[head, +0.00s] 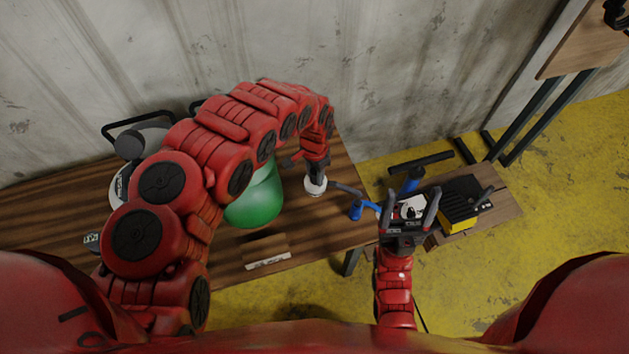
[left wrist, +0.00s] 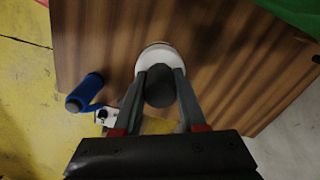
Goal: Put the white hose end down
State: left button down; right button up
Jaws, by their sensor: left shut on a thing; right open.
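The white hose end (head: 315,188) is a round white piece at the right end of the brown wooden table, right of a green round thing. My left gripper (head: 315,176) is above it, pointing down. In the left wrist view the fingers (left wrist: 161,76) are shut on its dark cylindrical part (left wrist: 160,92), with the white rim (left wrist: 158,52) beyond. I cannot tell whether the white rim touches the wood. My right gripper (head: 409,207) is open, its fingers apart, in front of the low table at the right.
The green thing (head: 254,203) stands close to the left gripper. A blue-handled item (head: 357,209) is by the table's right edge. A black and yellow box (head: 462,203) stands on the low table (head: 500,207). A small block (head: 267,257) lies near the front edge.

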aim_at(315, 180)
pick_arm(q)
jog(key=shift+w+f, duration=0.2)
notch_tip(315, 180, down, 2)
jog(key=shift+s, duration=0.1)
jog(key=shift+f, duration=0.6)
jog(key=shift+f, duration=0.1)
jog(key=shift+c, duration=2.3)
grip_release()
